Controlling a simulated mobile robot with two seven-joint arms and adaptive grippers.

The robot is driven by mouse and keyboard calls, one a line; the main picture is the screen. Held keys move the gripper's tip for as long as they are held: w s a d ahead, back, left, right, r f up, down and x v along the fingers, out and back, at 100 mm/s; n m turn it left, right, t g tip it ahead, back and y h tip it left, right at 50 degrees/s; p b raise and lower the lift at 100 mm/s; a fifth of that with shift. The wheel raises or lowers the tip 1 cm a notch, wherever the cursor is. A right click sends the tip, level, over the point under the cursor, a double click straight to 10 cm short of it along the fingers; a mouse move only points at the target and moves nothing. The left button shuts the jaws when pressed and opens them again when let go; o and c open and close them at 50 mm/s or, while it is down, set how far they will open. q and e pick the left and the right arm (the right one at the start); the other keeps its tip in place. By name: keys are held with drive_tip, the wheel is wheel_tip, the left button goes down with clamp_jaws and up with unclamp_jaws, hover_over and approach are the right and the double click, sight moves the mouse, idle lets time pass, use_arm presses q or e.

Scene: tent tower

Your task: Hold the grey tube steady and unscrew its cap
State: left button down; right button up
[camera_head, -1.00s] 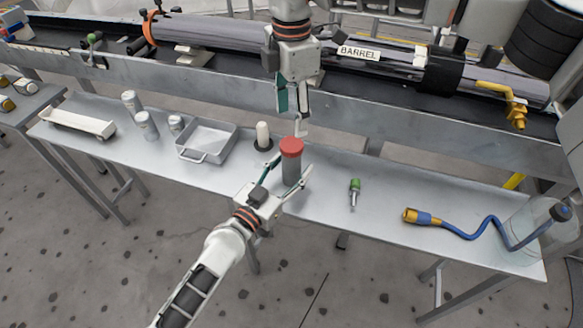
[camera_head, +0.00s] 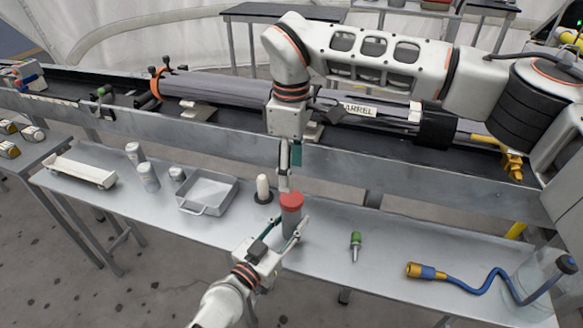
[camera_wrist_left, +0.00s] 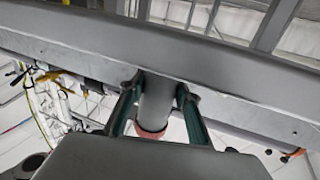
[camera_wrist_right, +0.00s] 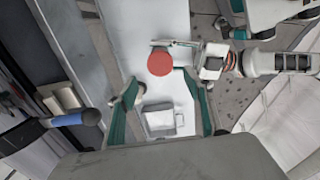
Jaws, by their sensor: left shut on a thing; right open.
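The grey tube (camera_head: 290,224) is upright over the front of the bench, its red cap (camera_head: 291,200) on top. My left gripper (camera_head: 287,233) is shut on the tube from the front, below the cap. In the left wrist view the tube (camera_wrist_left: 157,103) sits between both fingers. Whether its base touches the bench is hard to tell. My right gripper (camera_head: 287,183) points down just above the cap. In the right wrist view its fingers are open, and the cap (camera_wrist_right: 160,62) shows beyond the tips, apart from them.
A white peg on a dark base (camera_head: 263,189) stands close left of the tube, near a metal tray (camera_head: 207,193). A green-handled tool (camera_head: 355,245) and a blue hose (camera_head: 470,286) lie to the right. The barrel rail (camera_head: 345,160) runs behind.

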sight(291, 198)
drive_tip(key=shift+f, duration=4)
